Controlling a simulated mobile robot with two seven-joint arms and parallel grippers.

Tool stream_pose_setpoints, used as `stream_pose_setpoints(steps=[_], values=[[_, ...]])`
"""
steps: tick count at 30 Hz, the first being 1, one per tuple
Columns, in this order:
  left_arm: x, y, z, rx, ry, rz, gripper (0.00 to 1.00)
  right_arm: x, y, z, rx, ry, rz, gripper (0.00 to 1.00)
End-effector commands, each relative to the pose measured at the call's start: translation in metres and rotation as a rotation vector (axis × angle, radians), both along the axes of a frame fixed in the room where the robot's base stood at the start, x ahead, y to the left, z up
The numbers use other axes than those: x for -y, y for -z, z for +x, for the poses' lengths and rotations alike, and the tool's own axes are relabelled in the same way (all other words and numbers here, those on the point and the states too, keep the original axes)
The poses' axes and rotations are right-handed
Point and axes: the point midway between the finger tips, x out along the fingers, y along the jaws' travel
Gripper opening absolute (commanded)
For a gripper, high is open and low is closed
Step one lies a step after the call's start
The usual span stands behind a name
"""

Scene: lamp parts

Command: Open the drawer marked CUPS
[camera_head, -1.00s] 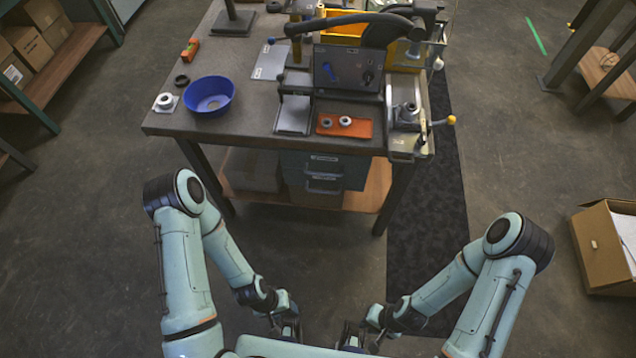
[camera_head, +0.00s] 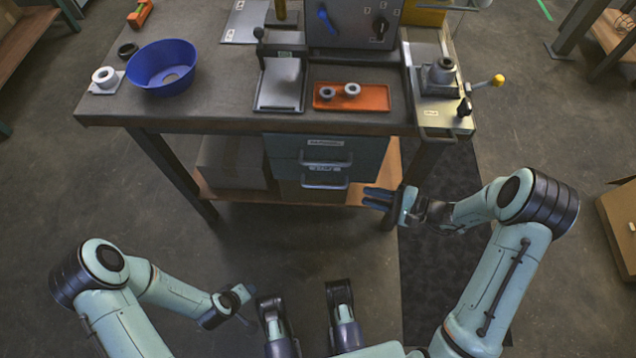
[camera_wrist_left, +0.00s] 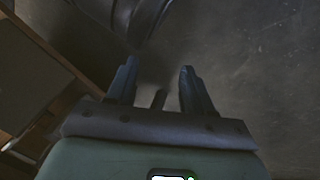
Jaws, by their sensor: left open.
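A grey-blue drawer unit hangs under the workbench, with an upper drawer (camera_head: 300,145) and a lower drawer (camera_head: 285,190). Both look shut. Each has a bar handle and a small label; I cannot read either label surely. My right gripper (camera_head: 370,197) is right of the lower drawer's handle, pointing left, its blue fingers apart and nothing seen between them. It looks clear of the handle. My left gripper (camera_head: 248,290) is low over the floor, away from the drawers. In the left wrist view its two fingers (camera_wrist_left: 158,88) are apart and empty.
The workbench (camera_head: 215,105) carries a blue bowl (camera_head: 163,82), an orange tray (camera_head: 350,104) with two rings, and a metal fixture (camera_head: 437,80). A box (camera_head: 232,163) sits on the wooden lower shelf (camera_head: 392,165). The floor before the drawers is free.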

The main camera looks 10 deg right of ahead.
Motion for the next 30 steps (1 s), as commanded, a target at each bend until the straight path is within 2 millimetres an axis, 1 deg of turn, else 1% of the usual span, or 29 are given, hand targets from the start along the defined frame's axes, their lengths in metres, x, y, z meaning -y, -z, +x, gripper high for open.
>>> stream_pose_setpoints(steps=[5,12,18,24,30], values=[[-0.004,0.004,0.007,0.017,-0.006,0.008,0.51,-0.023,0.005,0.014,-0.001,-0.008,0.003,0.23],[-0.006,0.023,-0.013,-0.049,-0.009,0.005,0.51,-0.065,0.018,0.043,-0.005,-0.009,0.004,0.23],[-0.008,0.035,-0.026,-0.094,-0.01,0.002,0.51,-0.091,0.025,0.062,-0.006,-0.007,0.002,0.23],[-0.009,0.04,-0.033,-0.117,-0.012,0.001,0.51,-0.104,0.027,0.071,-0.005,-0.006,0.001,0.23],[-0.009,0.04,-0.034,-0.12,-0.013,0.001,0.51,-0.105,0.028,0.073,-0.006,-0.004,0.001,0.23]])
